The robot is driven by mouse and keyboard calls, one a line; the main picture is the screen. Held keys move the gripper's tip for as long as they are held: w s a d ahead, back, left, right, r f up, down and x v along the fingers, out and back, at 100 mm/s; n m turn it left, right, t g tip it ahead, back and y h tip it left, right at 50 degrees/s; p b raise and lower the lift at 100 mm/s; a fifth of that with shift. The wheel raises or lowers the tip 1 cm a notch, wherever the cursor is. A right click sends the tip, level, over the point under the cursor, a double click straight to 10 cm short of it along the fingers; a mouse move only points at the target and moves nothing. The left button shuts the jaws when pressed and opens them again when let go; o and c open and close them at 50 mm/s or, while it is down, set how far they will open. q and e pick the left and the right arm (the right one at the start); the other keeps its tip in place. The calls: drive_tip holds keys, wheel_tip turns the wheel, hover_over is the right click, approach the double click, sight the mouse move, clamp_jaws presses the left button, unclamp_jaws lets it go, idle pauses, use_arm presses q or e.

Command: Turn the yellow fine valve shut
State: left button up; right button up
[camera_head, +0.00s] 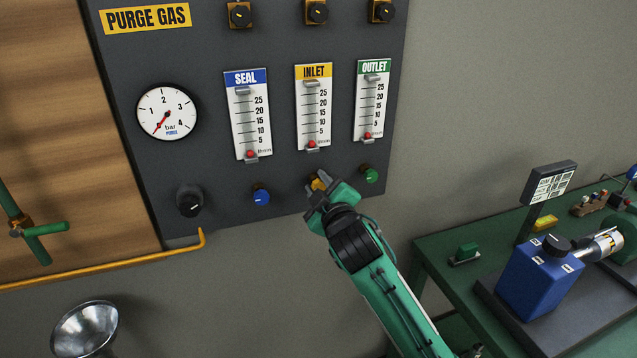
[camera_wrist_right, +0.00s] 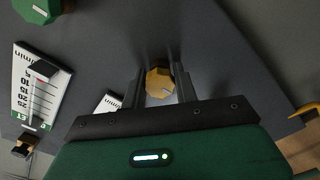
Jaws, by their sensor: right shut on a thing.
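The yellow fine valve knob (camera_head: 319,182) sits on the dark purge gas panel (camera_head: 228,180), below the INLET flow tube (camera_head: 313,107). My right gripper (camera_head: 322,189) reaches up to it from the lower right and is shut on the knob. In the right wrist view the knob (camera_wrist_right: 159,82) stands between the two fingers of the gripper (camera_wrist_right: 160,92), with a pale pointer mark on its face. In the head view my gripper hides part of the knob. The red float in the INLET tube is low on its scale. My left gripper does not show.
A blue knob (camera_head: 261,195) is left of the yellow one and a green knob (camera_head: 370,174) is close on its right. A black knob (camera_head: 189,201) and gauge (camera_head: 167,112) are farther left.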

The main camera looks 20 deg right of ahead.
drive_tip(key=shift+f+m, duration=0.1)
drive_tip(key=shift+m, duration=0.2)
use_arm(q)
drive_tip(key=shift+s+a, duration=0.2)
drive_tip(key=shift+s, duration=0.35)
use_arm(e)
drive_tip(key=o, duration=1)
